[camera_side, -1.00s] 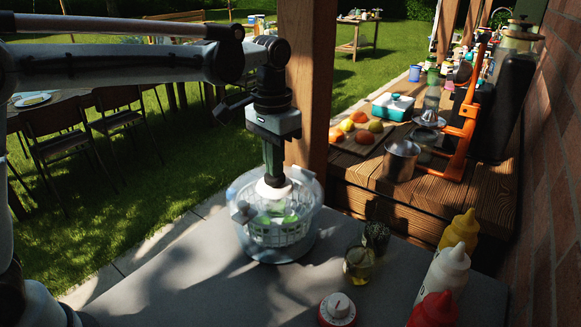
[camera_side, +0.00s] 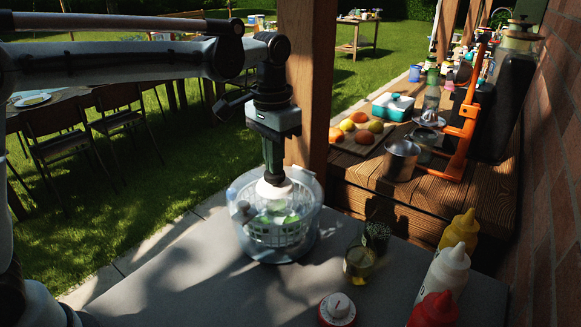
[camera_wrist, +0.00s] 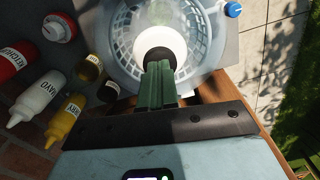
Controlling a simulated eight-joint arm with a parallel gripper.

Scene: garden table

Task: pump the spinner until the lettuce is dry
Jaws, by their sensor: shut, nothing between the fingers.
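The salad spinner (camera_side: 263,247) stands on the grey tabletop, with a clear bowl and a slotted basket inside. Green lettuce (camera_side: 288,217) shows through its wall. A pale pump knob (camera_side: 268,190) with a dark top stands at the centre of the lid; it also shows in the wrist view (camera_wrist: 176,41). My gripper (camera_side: 272,176) points straight down with its fingers shut and empty, their tips at the knob's dark top. In the wrist view the green fingers (camera_wrist: 158,72) end over that dark top and hide part of it; I cannot tell how firmly they touch.
A red-and-white dial timer (camera_side: 337,306) stands at the front. Yellow (camera_side: 459,233), white (camera_side: 444,277) and red (camera_side: 433,311) sauce bottles line the right. A wooden post (camera_side: 304,90) rises close behind my gripper.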

